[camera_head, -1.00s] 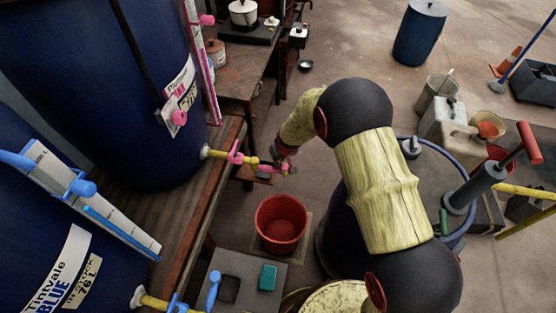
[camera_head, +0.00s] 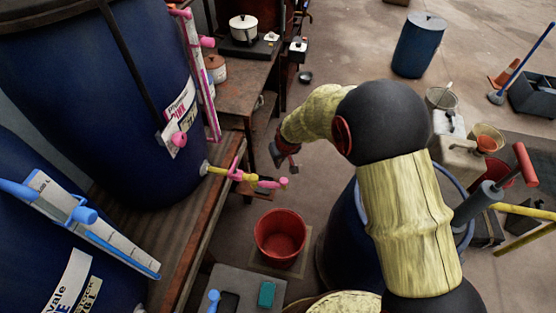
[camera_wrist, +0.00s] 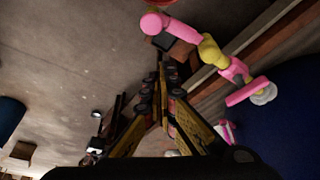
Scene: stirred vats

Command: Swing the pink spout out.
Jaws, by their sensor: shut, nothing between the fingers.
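The pink spout (camera_head: 271,184) sticks out at the end of the yellow pipe (camera_head: 217,171) on the pink-labelled blue vat (camera_head: 140,110). It points right, away from the vat, above the red bucket's far side. A pink valve handle (camera_head: 236,168) stands on the pipe. My gripper (camera_head: 285,160) is just above and beyond the spout, apart from it, and looks shut and empty. In the wrist view the spout (camera_wrist: 175,28) is at the top, joined to a yellow collar (camera_wrist: 210,52). My shut fingers (camera_wrist: 162,75) lie below it with a gap.
A red bucket (camera_head: 280,236) stands on the floor below. The wooden vat stand (camera_head: 205,228) edges the left side. A second blue vat (camera_head: 40,215) is nearer. A workbench (camera_head: 235,100) with pots is behind.

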